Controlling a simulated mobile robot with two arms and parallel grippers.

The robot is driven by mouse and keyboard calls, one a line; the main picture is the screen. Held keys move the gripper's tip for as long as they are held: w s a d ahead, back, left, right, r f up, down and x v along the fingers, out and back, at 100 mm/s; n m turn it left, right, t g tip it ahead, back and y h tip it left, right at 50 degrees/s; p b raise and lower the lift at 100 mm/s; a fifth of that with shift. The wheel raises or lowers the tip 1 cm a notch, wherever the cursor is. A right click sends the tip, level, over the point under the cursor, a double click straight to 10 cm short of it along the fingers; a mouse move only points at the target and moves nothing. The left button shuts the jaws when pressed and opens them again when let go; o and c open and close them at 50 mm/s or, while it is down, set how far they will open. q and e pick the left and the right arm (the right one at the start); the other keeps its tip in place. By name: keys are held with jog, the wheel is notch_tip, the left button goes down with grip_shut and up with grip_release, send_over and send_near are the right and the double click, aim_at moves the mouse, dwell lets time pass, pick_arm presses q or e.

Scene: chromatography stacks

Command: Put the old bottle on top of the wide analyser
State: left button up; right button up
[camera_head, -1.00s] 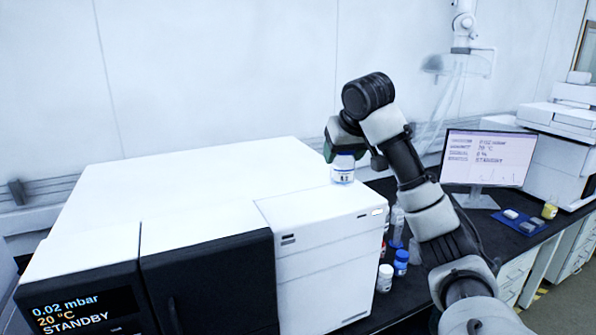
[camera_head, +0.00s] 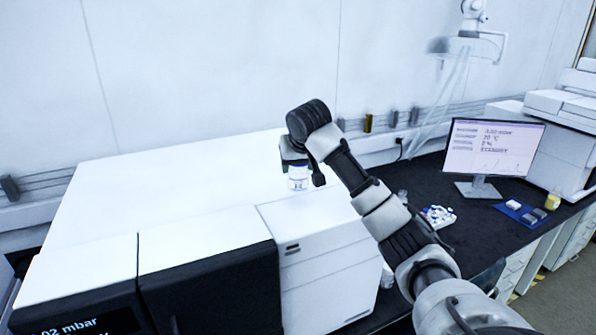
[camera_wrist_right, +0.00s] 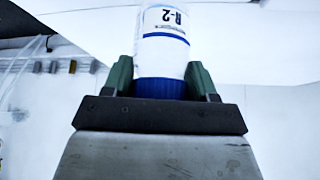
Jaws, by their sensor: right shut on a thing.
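My right gripper (camera_head: 296,160) is shut on a white bottle (camera_head: 298,180) with a blue band. In the right wrist view the bottle (camera_wrist_right: 163,50) sits between the green fingers, its blue cap toward the gripper and its label reading "R-2". The wide analyser (camera_head: 165,195) is the big white box with dark front doors, filling the left of the head view. The bottle appears upright over the right part of its flat top; I cannot tell whether it touches. My left gripper is not in view.
The analyser's white top is bare to the left of the bottle. On the dark bench to the right are a monitor (camera_head: 487,150), a blue tray (camera_head: 521,211), a yellow-capped jar (camera_head: 552,201) and a cluster of small white items (camera_head: 438,216). My right arm hides part of the bench.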

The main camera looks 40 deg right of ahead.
aim_at(299, 178)
jog(key=f+p, duration=0.1)
jog(key=f, duration=0.2)
jog(key=shift+s+a+p, duration=0.15)
jog(key=shift+s+p, duration=0.05)
jog(key=shift+p, duration=0.2)
jog(key=shift+f, duration=0.3)
jog(key=shift+w+f, duration=0.1)
jog(key=shift+f, duration=0.15)
jog(key=o, duration=1)
jog(key=shift+c, duration=0.2)
